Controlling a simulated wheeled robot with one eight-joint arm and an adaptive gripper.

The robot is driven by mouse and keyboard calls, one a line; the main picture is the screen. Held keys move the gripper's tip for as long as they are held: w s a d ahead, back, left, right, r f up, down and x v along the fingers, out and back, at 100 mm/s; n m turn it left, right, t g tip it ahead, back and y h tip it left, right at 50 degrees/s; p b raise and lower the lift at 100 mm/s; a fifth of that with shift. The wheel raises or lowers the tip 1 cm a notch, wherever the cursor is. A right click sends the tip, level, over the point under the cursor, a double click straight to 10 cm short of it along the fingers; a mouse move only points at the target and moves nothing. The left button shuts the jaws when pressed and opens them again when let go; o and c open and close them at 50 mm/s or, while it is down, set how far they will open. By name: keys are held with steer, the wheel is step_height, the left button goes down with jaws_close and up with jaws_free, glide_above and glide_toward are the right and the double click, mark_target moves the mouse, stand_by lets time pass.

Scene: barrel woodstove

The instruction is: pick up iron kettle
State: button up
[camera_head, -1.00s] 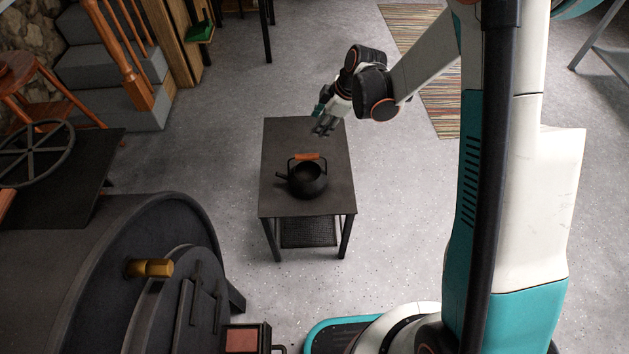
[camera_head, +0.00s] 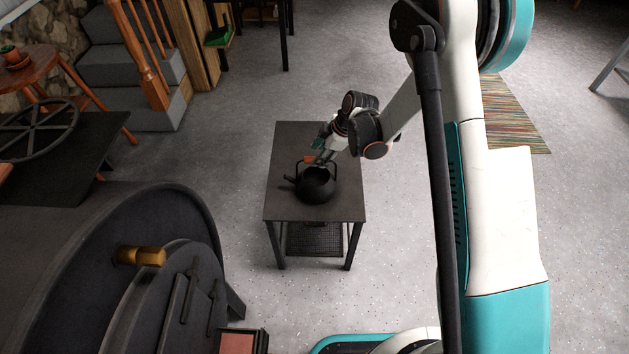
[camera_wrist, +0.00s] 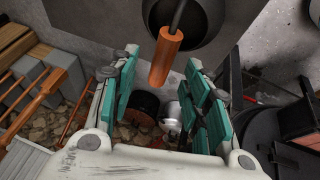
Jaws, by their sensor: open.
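The black iron kettle (camera_head: 316,186) stands upright on a small dark table (camera_head: 290,140), with its spout pointing left. Its arched handle has an orange-brown grip (camera_head: 309,159). My gripper (camera_head: 320,160) is at the handle, reaching in from the back right and partly covering it. In the wrist view the open fingers (camera_wrist: 163,85) have teal pads on both sides, and the handle grip (camera_wrist: 166,57) shows between or just beyond their tips. The round kettle body (camera_wrist: 188,22) is at the top. Contact between fingers and grip is not visible.
A large black barrel stove (camera_head: 190,230) with a brass knob (camera_head: 140,256) fills the lower left. Stairs (camera_head: 128,75) and a round wooden table (camera_head: 28,65) are at the upper left. Grey floor (camera_head: 420,200) is open right of the small table.

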steer(key=b+x, duration=0.2)
steer(key=x, duration=0.3)
steer(key=shift+a+b, duration=0.15)
steer(key=shift+b, duration=0.2)
steer(key=shift+s, duration=0.1)
steer(key=shift+c, duration=0.4)
jaws_close()
